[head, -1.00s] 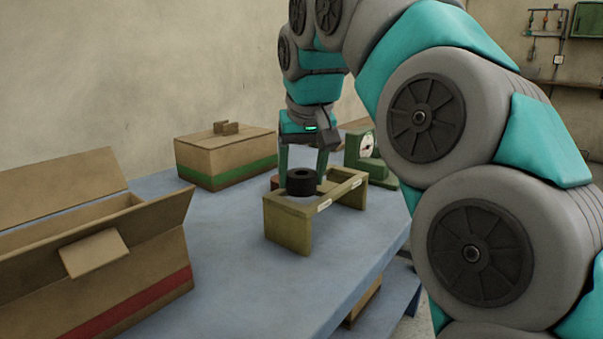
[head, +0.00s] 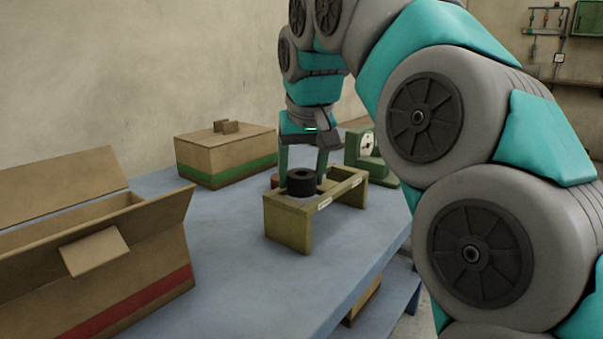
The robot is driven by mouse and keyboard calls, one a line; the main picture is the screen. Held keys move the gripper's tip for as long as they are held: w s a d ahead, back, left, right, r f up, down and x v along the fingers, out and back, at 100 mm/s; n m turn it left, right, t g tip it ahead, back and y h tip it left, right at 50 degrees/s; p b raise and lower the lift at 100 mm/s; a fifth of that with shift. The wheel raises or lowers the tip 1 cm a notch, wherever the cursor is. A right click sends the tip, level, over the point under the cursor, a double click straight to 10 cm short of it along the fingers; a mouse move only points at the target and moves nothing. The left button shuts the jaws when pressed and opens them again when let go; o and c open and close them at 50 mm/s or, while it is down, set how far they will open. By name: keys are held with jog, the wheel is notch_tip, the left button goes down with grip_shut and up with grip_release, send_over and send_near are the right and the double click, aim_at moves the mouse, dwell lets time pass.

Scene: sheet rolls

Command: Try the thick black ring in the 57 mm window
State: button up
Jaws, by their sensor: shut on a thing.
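The thick black ring (head: 301,184) is between the fingers of my gripper (head: 303,174), which is shut on it. The ring is at the left part of the olive-green window stand (head: 290,228), at its top. I cannot tell whether its lower edge is inside a window or just above it. The stand has white labels (head: 324,203) on its front edge, too small to read. Another window opening shows to the right of the ring.
A reddish round thing (head: 275,181) is partly hidden behind the stand. A green dial scale (head: 366,158) stands behind right. A green-striped carton (head: 226,156) is back left, and an open red-striped carton (head: 150,275) front left. The blue table (head: 235,260) is clear between them.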

aim_at(300, 169)
jog(key=o, duration=1.5)
jog(key=shift+r, duration=0.1)
jog(key=shift+r+p, duration=1.35)
jog(key=shift+r, duration=2.05)
